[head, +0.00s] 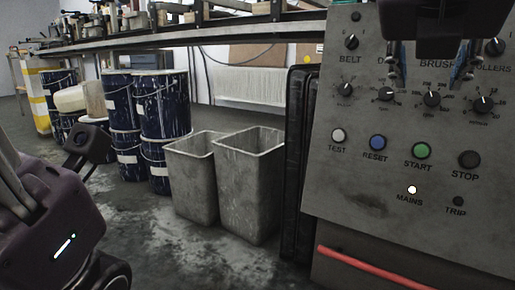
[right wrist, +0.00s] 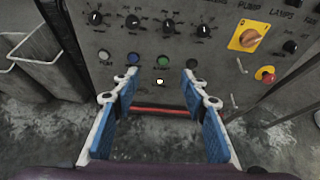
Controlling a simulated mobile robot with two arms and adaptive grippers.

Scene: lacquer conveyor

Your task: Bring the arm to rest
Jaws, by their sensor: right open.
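My right gripper (head: 430,68) hangs at the top right of the head view, in front of the upper part of the grey control panel (head: 380,222). In the right wrist view, my right gripper (right wrist: 160,85) has its two blue-padded fingers spread wide with nothing between them. The panel's lower part and a red bar (right wrist: 158,111) show in the gap, beyond the fingertips. I cannot tell the exact distance to the panel. Part of my left arm (head: 62,225) shows at the lower left of the head view; its gripper fingers are not visible.
The panel carries knobs, TEST, RESET, green START (head: 421,150) and STOP buttons, and a white-lit MAINS lamp (head: 412,189). An orange switch (right wrist: 249,37) and red knob (right wrist: 265,74) sit right. Grey bins (head: 249,190) and blue drums (head: 162,105) stand left. Some floor is clear.

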